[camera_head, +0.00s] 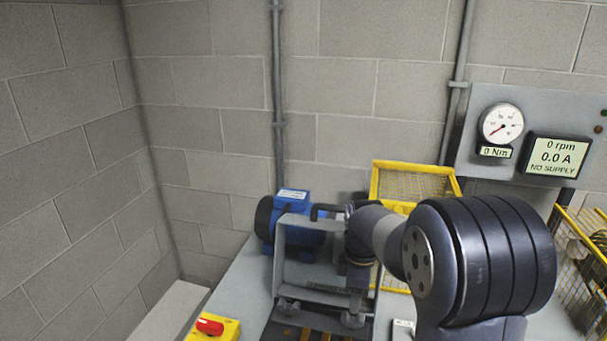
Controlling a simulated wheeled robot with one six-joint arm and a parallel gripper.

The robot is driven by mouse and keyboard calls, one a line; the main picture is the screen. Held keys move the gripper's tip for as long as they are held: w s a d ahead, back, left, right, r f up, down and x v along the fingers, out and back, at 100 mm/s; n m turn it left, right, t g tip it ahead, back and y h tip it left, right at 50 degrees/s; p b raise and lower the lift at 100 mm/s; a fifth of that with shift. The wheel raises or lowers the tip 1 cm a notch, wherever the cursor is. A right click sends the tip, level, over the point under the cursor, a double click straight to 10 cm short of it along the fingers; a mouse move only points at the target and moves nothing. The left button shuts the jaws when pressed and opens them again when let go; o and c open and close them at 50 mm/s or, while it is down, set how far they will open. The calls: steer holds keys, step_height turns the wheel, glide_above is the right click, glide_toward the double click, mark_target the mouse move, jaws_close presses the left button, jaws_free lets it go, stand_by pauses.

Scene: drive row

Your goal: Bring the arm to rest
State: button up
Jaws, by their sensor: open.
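My dark arm (480,255) fills the lower right, with a large ribbed joint nearest the camera. From there it reaches left to a grey wrist link over the bench. My gripper (357,276) is at the wrist's end, beside a grey metal frame (283,265). Its jaws are open, but the fingertips are hard to make out against the dark parts there. I see nothing held. I cannot tell whether the gripper touches the frame.
A blue motor (291,228) stands behind the frame. Yellow mesh guards (415,182) stand at the back and right. A yellow box with a red switch (210,327) is front left. A wall panel (478,130) reads 0 rpm, 0.0 A, NO SUPPLY. Block walls close the back and left.

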mark_target(353, 316)
step_height(353, 316, down, 8)
steer(key=shift+r, duration=0.1)
stand_by(0.6)
